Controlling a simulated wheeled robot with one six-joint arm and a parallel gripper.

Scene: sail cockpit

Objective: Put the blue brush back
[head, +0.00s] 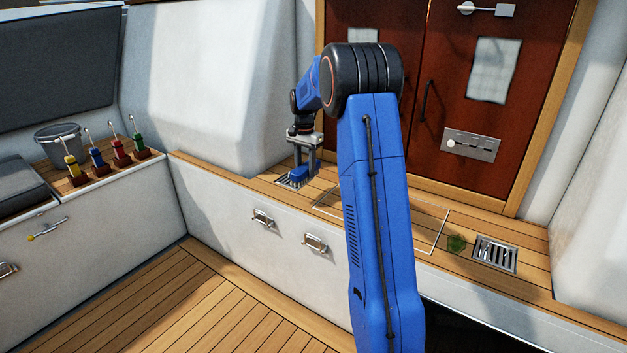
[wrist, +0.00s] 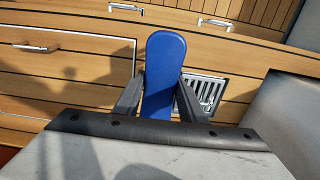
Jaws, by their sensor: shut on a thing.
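The blue brush (head: 299,174) is in my gripper (head: 304,164) in the head view, low over the wooden bench near a metal drain grate. In the wrist view the blue brush (wrist: 163,75) shows as a long rounded blue back between the two dark fingers of my gripper (wrist: 160,95). The fingers are shut on its sides. The brush's underside is hidden in the wrist view. I cannot tell from these frames whether the brush touches the bench.
A drain grate (head: 292,181) lies beside the brush; another grate (head: 495,254) and a green patch (head: 456,243) are at the right. A grey bucket (head: 58,142) and several coloured-handled items (head: 97,160) stand on the left bench. Red doors (head: 400,100) stand behind. The deck floor is clear.

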